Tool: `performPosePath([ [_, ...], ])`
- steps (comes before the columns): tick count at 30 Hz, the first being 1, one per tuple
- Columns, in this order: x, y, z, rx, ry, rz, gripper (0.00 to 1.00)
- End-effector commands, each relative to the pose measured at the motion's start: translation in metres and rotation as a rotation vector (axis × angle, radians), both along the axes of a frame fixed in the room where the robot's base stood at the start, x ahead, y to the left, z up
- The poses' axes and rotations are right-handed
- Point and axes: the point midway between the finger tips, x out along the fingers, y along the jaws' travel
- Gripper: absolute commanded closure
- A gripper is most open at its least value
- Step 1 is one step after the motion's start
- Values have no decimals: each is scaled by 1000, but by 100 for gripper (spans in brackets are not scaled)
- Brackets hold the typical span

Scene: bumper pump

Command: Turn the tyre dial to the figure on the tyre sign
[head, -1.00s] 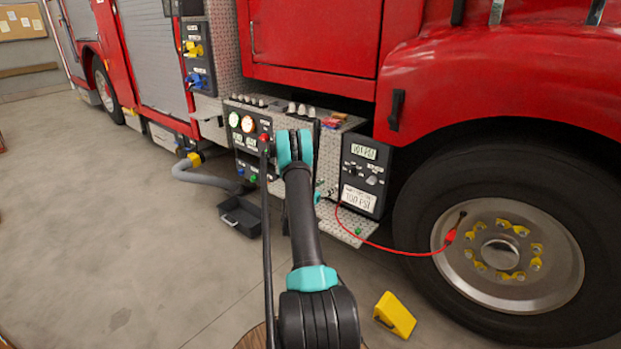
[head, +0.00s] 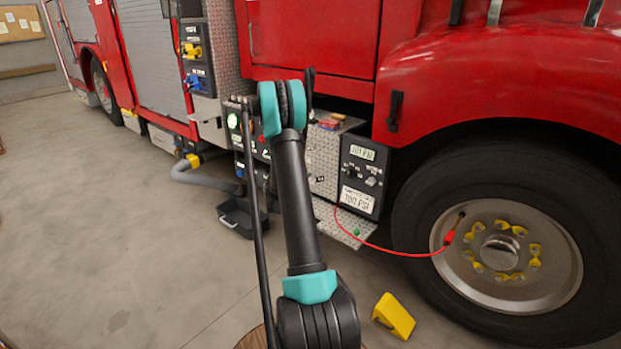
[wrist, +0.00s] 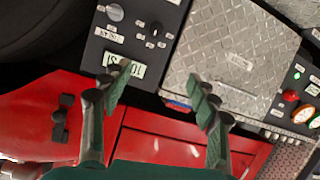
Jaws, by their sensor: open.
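The tyre panel (head: 345,178) is a dark box beside the front wheel. Its lit display (head: 362,152) shows a figure in PSI, too small to read surely. The white tyre sign (head: 358,200) below it reads 100 PSI. A grey round dial (head: 371,181) sits between them, right of a smaller control. In the wrist view the panel appears upside down, with the dial (wrist: 115,12) near the top edge and the display (wrist: 124,68) behind a fingertip. My gripper (wrist: 160,88) is open and empty, apart from the dial; my arm hides it in the head view.
A red hose (head: 385,247) runs from the panel to the wheel (head: 500,255). A yellow chock (head: 394,315) lies on the floor. A black tray (head: 238,217) is at the left. The open floor is at left.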

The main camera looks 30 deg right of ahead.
Motion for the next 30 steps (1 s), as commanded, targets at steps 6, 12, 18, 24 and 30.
performPosePath([
  [6,-12,18,13,38,42,23,40],
  [12,-17,25,17,53,61,34,40],
  [18,-17,26,18,55,63,35,40],
  [24,-17,26,18,54,63,35,40],
  [30,-19,28,19,58,67,37,40],
])
